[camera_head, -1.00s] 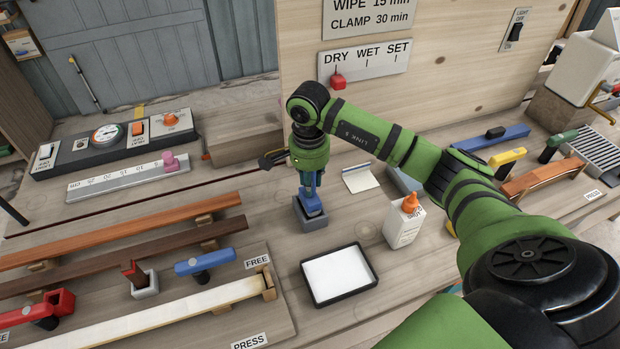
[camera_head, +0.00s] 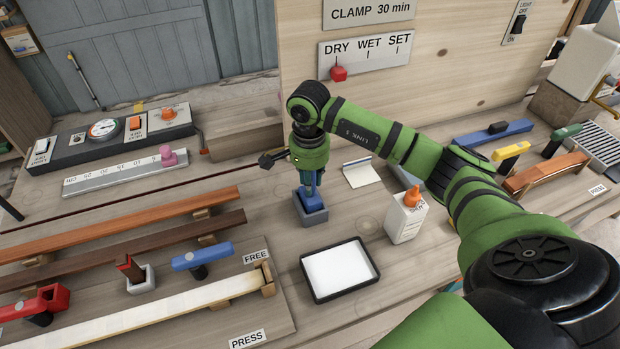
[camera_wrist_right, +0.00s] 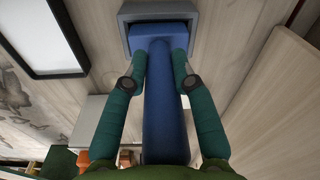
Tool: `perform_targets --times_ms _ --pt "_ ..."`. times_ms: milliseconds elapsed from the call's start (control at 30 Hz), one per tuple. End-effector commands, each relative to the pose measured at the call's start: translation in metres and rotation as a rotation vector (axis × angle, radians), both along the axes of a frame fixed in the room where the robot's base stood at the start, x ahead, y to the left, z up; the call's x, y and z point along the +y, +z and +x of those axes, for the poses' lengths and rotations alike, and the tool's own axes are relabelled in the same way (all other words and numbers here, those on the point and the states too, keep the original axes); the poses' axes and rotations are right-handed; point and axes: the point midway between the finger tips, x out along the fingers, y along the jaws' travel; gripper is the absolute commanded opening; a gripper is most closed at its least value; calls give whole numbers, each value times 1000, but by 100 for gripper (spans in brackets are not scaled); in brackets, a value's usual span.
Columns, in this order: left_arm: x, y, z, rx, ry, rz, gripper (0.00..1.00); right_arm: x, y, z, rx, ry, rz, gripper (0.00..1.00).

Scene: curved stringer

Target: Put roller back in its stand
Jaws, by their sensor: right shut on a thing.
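The blue roller (camera_head: 313,201) is upright with its head down in the grey stand (camera_head: 311,218), near the middle of the bench. In the right wrist view its long blue handle (camera_wrist_right: 165,110) runs up to the wide blue head inside the rim of the grey stand (camera_wrist_right: 125,25). My right gripper (camera_head: 312,183) points down and is shut on the roller's handle, with one green finger on each side close above the head. It also shows in the right wrist view (camera_wrist_right: 160,65). Whether the head touches the stand's floor is hidden. My left gripper is out of view.
A black-rimmed tray (camera_head: 309,292) with a white inside lies in front of the stand. A white glue bottle (camera_head: 405,219) with an orange cap stands to the right. Wooden strips (camera_head: 120,225) and a blue-handled tool (camera_head: 203,258) lie left. A wooden panel (camera_head: 440,85) rises behind.

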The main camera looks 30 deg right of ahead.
Motion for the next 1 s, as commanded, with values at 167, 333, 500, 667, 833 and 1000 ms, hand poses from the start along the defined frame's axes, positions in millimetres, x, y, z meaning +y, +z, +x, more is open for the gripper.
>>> perform_targets --times_ms 167,333,500,667,833,1000 --pt "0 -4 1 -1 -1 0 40 0 -4 0 -1 -1 0 0" --pt "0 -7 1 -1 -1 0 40 0 -8 0 -1 -1 0 0" --pt "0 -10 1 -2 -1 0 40 0 -11 0 -1 -1 0 0" --pt "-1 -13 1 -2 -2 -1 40 0 -14 0 -1 -1 0 0" --pt "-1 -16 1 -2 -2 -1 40 0 -18 0 -1 -1 0 0" --pt "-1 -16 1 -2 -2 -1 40 0 -18 0 -1 -1 0 54"
